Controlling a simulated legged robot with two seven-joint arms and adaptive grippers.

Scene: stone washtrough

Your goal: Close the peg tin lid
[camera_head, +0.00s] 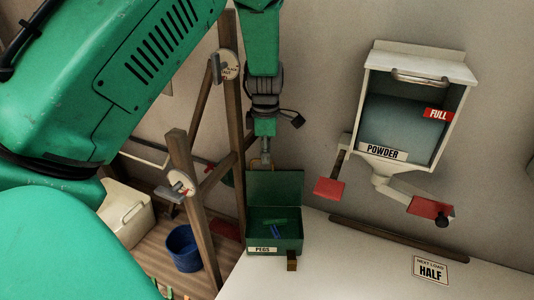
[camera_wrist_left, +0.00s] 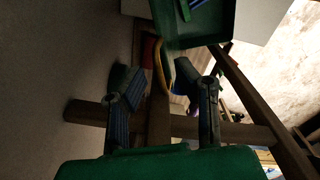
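The green peg tin (camera_head: 290,243), labelled PEGS, stands at the left end of the white counter in the head view. Its lid (camera_head: 275,186) is open and stands upright at the back. Green and blue pegs lie inside. My left gripper (camera_head: 265,158) points down just behind the lid's top edge; the lid partly hides its fingers, and I cannot tell whether they touch it. In the left wrist view the two fingers of this gripper (camera_wrist_left: 157,78) are apart with nothing held between them. Dark green tin parts (camera_wrist_left: 215,28) show beyond the fingertips. My right gripper is not in view.
A wooden frame (camera_head: 200,195) stands close left of the tin. A powder dispenser (camera_head: 420,70) with red paddles (camera_head: 329,188) hangs on the wall to the right. A small wooden block (camera_head: 292,262) sits at the tin's front. The counter (camera_head: 345,270) right of the tin is mostly clear, with a HALF card (camera_head: 430,270).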

